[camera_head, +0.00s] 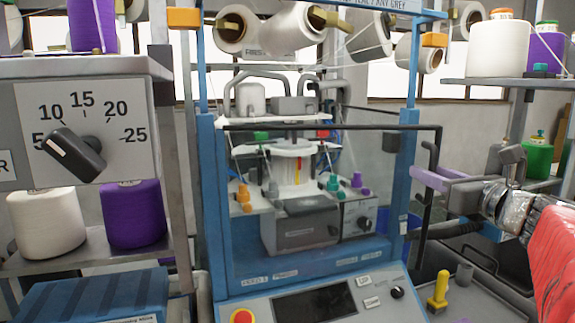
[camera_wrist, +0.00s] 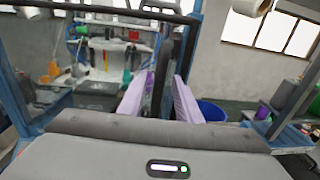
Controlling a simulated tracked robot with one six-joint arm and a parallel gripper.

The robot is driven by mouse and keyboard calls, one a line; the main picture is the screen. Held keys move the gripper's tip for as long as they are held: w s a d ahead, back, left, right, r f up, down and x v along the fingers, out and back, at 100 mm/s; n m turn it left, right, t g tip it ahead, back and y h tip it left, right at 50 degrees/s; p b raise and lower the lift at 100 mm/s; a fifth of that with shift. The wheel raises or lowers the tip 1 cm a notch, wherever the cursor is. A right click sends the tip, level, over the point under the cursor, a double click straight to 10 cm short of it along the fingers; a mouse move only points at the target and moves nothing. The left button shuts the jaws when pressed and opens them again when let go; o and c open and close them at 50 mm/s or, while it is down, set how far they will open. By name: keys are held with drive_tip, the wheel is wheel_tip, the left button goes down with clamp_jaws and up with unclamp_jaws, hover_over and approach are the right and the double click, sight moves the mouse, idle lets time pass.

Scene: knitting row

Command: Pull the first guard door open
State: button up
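The guard door (camera_head: 330,127) is a clear panel with a thin black frame on the blue knitting machine. Its frame crosses in front of the right blue post; I cannot tell exactly how far it stands from the machine. A dark upright handle (camera_head: 432,154) is at its right side. My gripper (camera_head: 436,178) has purple fingers and reaches in from the right at the handle. In the wrist view the gripper (camera_wrist: 160,98) has its fingers apart, with the dark handle bar (camera_wrist: 163,70) between them. Firm contact on both sides is not clear.
A control panel (camera_head: 315,303) with a red button (camera_head: 242,316) juts out below the door. A shelf with a dial (camera_head: 75,152) and yarn cones (camera_head: 133,214) stands at left. A yellow peg (camera_head: 438,290) is at lower right. A blue bin (camera_wrist: 211,110) stands beyond the fingers.

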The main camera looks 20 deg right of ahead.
drive_tip(key=shift+a, duration=0.1)
clamp_jaws()
idle(0.3)
drive_tip(key=shift+d, duration=0.2)
drive_tip(key=shift+a, duration=0.15)
